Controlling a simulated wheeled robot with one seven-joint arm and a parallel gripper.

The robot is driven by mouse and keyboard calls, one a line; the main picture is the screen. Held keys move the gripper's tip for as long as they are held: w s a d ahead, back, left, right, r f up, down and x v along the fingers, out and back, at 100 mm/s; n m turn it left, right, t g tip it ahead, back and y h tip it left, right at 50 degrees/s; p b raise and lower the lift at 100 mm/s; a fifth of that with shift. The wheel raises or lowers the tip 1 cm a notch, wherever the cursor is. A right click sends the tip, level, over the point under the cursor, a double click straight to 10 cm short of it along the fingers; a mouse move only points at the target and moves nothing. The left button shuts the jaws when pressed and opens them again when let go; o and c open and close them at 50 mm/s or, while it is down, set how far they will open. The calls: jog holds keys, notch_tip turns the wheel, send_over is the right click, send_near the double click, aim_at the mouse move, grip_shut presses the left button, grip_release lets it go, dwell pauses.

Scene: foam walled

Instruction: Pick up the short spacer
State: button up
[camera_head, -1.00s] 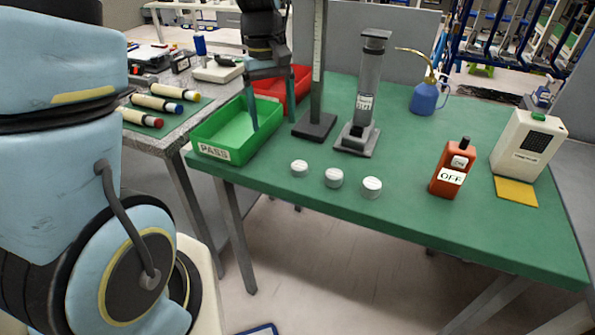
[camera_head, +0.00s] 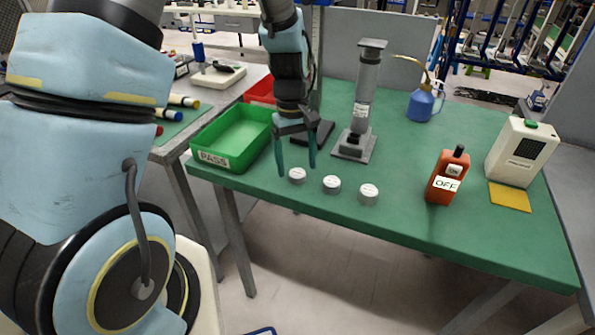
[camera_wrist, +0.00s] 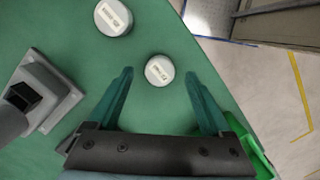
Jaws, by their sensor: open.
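Three short white cylinders stand in a row near the front edge of the green table: a left one (camera_head: 297,176), a middle one (camera_head: 331,185) and a right one (camera_head: 368,194). Their small top labels are unreadable, so I cannot tell which is the short spacer. My gripper (camera_head: 296,168) is open and points down over the left cylinder. In the wrist view, this cylinder (camera_wrist: 160,70) shows between the spread fingertips (camera_wrist: 158,75), with a gap on both sides. The middle cylinder (camera_wrist: 113,17) lies beyond, up and left.
A green PASS bin (camera_head: 212,160) stands left of my gripper, with a red bin (camera_head: 259,91) behind. A grey column stand (camera_head: 354,147) is behind the cylinders. An orange OFF device (camera_head: 447,176), a white box (camera_head: 521,151) and a blue oil can (camera_head: 421,104) stand to the right.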

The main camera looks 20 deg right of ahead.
jog(key=shift+s+f, duration=0.15)
jog(key=shift+f, duration=0.7)
grip_shut()
